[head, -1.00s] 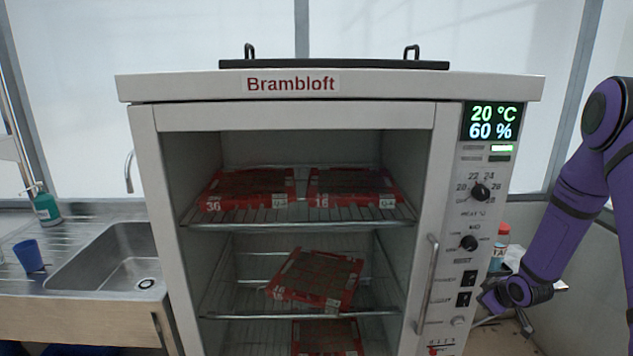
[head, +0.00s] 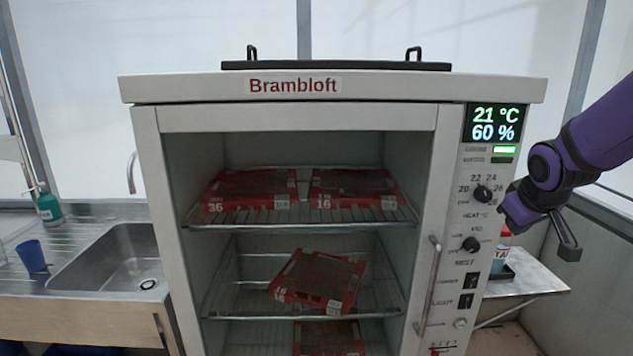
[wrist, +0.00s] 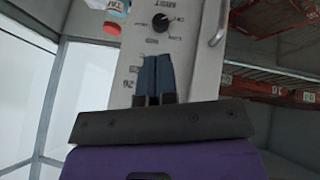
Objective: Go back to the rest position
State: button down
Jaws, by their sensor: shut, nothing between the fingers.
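My gripper (wrist: 155,72) is shut and empty in the wrist view, its two fingers side by side in front of the white control panel. In the head view my gripper end (head: 508,208) is at the right of the cabinet, beside the panel's knobs and partly hidden by its own wrist. I cannot tell whether it touches the panel. The heat knob (head: 483,194) and the mist knob (head: 471,245) show on the panel.
Red trays lie on the wire shelves; the middle tray (head: 316,281) sits askew. A vertical handle (head: 430,285) stands out from the cabinet front. A side table (head: 535,280) with a bottle is at the right, a sink (head: 120,258) and blue cup (head: 31,256) at the left.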

jog(key=s+a+r+m, duration=0.1)
jog(key=s+a+r, duration=0.1)
jog(key=s, duration=0.5)
jog(key=s+a+r+m+y, duration=0.1)
jog(key=s+a+r, duration=0.2)
jog(key=s, duration=0.5)
jog(key=s+a+r+g+y, duration=0.1)
jog(key=s+a+r, duration=0.2)
jog(key=s, duration=0.5)
jog(key=shift+a+r+m, duration=0.25)
jog(key=shift+r+m, duration=0.05)
jog(key=shift+m, duration=0.1)
